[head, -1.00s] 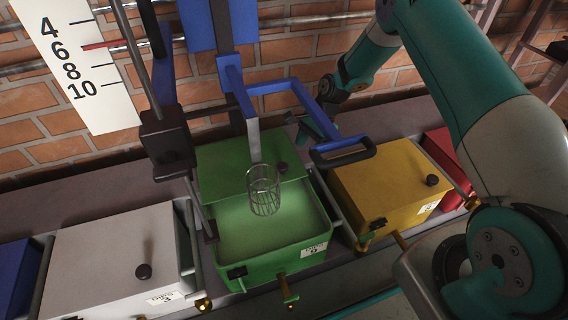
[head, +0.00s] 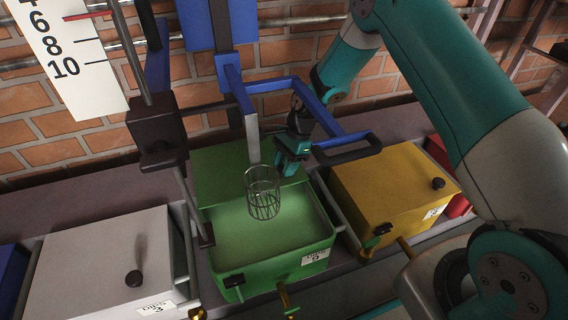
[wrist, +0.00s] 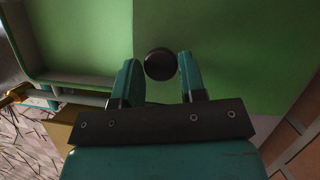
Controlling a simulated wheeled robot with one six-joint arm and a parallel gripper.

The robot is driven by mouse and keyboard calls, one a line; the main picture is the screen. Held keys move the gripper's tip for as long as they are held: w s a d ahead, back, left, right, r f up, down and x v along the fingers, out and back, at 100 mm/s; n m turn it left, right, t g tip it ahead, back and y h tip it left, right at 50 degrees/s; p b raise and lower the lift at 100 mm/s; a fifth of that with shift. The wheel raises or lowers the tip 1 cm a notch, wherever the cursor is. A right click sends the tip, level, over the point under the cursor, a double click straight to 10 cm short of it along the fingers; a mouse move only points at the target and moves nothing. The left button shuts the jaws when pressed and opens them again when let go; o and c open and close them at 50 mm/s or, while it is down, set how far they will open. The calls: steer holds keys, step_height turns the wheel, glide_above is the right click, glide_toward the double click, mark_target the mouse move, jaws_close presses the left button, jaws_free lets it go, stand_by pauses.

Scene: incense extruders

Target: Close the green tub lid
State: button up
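The green tub (head: 272,272) stands in the middle of the head view, with its front part uncovered and a green filling showing. Its green lid (head: 222,172) sits at the back of the tub; the lid also fills much of the wrist view (wrist: 225,50). The lid's round dark knob (wrist: 160,65) shows between and just beyond my fingertips in the wrist view; my gripper hides it in the head view. My gripper (head: 288,166) is open over the lid's right side. Its two fingers (wrist: 158,78) stand apart with a gap on each side of the knob.
A wire basket (head: 262,195) hangs over the tub below a blue frame (head: 318,142), close to my gripper. A white tub (head: 105,265) stands left, a yellow tub (head: 390,190) right. A dark post (head: 160,145) rises on the left. A brick wall is behind.

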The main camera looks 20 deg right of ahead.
jaws_close()
steer(key=s+p, duration=0.3)
steer(key=s, duration=0.1)
steer(key=shift+s, duration=0.35)
steer(key=o, duration=0.5)
jaws_free()
steer(key=shift+r, duration=0.1)
steer(key=p+v, duration=0.3)
steer(key=v, duration=0.4)
steer(key=shift+d+r+p, duration=0.1)
steer(key=shift+p, duration=0.3)
